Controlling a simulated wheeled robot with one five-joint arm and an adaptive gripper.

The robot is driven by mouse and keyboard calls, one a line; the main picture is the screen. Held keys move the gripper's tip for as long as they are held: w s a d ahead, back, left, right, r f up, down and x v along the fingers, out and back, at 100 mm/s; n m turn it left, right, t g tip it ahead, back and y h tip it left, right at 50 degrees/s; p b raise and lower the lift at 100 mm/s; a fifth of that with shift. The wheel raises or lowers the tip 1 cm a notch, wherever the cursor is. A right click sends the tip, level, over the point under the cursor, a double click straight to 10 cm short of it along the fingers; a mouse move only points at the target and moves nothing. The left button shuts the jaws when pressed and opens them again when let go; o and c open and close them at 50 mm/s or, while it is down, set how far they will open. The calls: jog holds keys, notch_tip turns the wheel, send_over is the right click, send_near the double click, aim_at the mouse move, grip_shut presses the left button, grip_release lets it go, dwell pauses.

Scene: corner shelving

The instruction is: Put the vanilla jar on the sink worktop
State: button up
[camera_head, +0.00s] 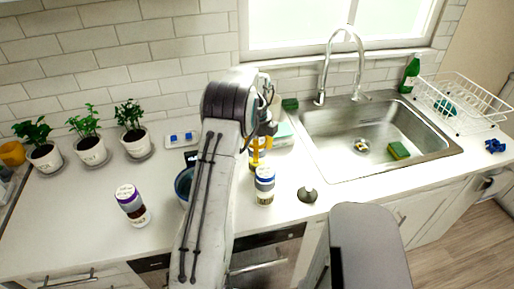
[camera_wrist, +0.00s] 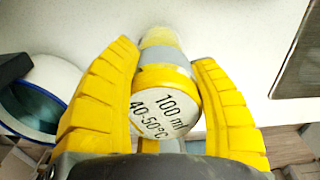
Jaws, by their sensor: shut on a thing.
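In the head view my gripper (camera_head: 259,152) is partly behind my arm. I cannot tell whether the jar touches the worktop. The sink worktop (camera_head: 325,203) is white, around the steel sink (camera_head: 345,165).
A second jar with a purple-rimmed lid (camera_head: 132,204) stands at the left. A blue pot (camera_head: 183,186) is partly hidden by my arm. Several potted plants (camera_head: 91,150) line the wall. A dark conical object (camera_head: 307,194) sits near the front edge. A dish rack (camera_head: 462,103) is right.

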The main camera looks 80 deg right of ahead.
jog(key=shift+f, duration=0.1)
jog(key=o, duration=1.2)
